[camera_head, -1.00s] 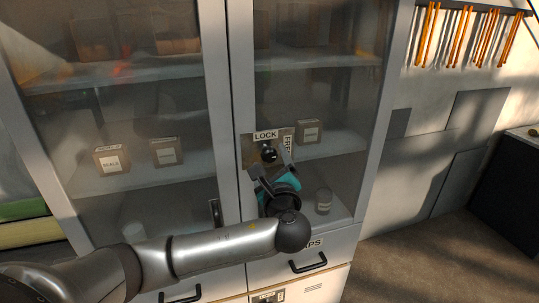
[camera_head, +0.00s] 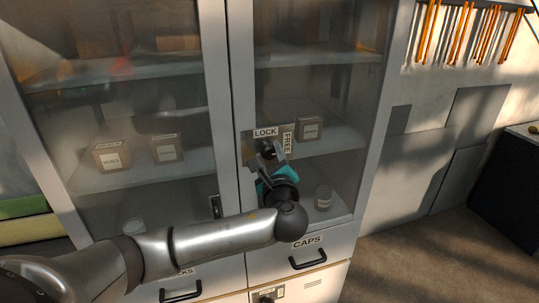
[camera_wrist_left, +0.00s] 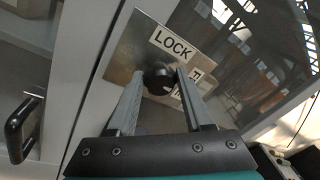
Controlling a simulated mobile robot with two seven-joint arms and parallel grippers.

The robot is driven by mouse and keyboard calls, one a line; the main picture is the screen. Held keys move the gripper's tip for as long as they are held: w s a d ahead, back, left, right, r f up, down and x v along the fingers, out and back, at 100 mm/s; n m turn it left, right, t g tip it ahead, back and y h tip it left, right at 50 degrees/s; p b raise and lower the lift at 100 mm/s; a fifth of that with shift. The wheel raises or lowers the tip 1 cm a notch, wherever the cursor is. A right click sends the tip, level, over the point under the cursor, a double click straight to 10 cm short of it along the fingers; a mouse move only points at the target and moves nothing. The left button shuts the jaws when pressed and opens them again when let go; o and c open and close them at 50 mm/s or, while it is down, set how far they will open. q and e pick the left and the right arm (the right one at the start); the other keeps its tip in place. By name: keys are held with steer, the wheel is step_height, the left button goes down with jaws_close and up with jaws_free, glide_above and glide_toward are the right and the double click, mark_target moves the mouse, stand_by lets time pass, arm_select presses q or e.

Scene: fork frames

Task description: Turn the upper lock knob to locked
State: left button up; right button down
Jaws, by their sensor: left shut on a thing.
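The upper lock knob (camera_head: 267,146) is a small black knob on a metal plate (camera_head: 249,150) on the right cabinet door. A LOCK label (camera_head: 265,132) sits above it and a FREE label (camera_head: 287,143) to its right. In the left wrist view the knob (camera_wrist_left: 158,77) shows between the two finger ends. My left gripper (camera_head: 271,154) comes from below and is shut on the knob; it also shows in the left wrist view (camera_wrist_left: 160,80). The fingers partly hide the knob, and which label it points to is hard to tell. My right gripper is not in view.
Glass doors cover shelves with small boxes (camera_head: 167,148) and a jar (camera_head: 323,197). A dark door handle (camera_head: 215,207) is left of my gripper. Below are a drawer handle (camera_head: 308,260) under a CAPS label and a lower lock knob (camera_head: 266,299). Floor at right is clear.

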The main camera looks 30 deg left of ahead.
arm_select(q)
jaws_close()
steer(key=shift+f, duration=0.1)
steer(key=n+b, duration=0.2)
steer(key=n, duration=0.1)
steer(key=shift+f+b, duration=0.25)
steer(key=shift+b, duration=0.1)
steer(key=n+y+b, duration=0.1)
steer(key=n+b, duration=0.3)
steer(key=n+y+b, duration=0.1)
steer(key=n+b, duration=0.7)
steer(key=n, duration=0.1)
steer(key=shift+d+f+y, duration=0.1)
steer(key=shift+f+y, duration=0.15)
steer(key=shift+y, duration=0.15)
steer(key=shift+r+n+g+y+b, duration=0.1)
steer(key=shift+n+g+y+b, duration=0.15)
steer(key=shift+n+b, duration=0.7)
steer(key=shift+r+n+g+y+b, duration=0.15)
steer(key=shift+n+g+b, duration=0.1)
steer(key=shift+n+b, duration=0.65)
steer(key=o, duration=0.9)
jaws_free()
